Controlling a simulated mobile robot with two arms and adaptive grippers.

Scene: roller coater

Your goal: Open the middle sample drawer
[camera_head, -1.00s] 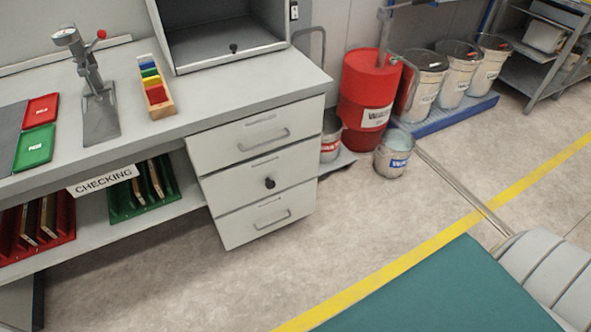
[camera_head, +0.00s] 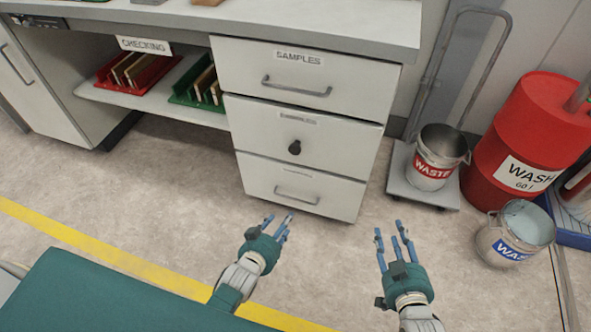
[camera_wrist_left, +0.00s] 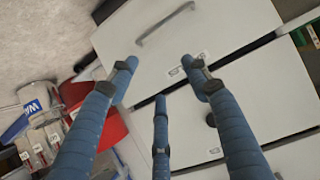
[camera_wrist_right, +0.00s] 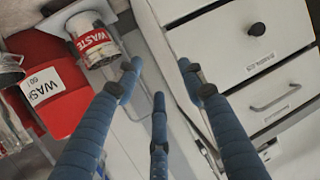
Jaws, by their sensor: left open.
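The middle sample drawer (camera_head: 345,145) is in a grey three-drawer cabinet and sits flush between the upper and lower drawers. Its round dark knob (camera_head: 294,147) is at the front centre. In the left wrist view the knob (camera_wrist_left: 210,120) is partly behind a finger; in the right wrist view the knob (camera_wrist_right: 257,29) is clear at the upper right. My left gripper (camera_head: 278,224) is open and empty, in front of and below the knob in the head picture. My right gripper (camera_head: 391,236) is open and empty, lower right of the cabinet. Neither appears to touch the drawer.
The upper drawer (camera_head: 350,85) and lower drawer (camera_head: 335,190) have bar handles and are shut. Right of the cabinet are a waste bucket (camera_head: 433,160) on a trolley (camera_head: 410,188), a red barrel (camera_head: 520,120) and a wash bucket (camera_head: 510,225). Floor in front is clear.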

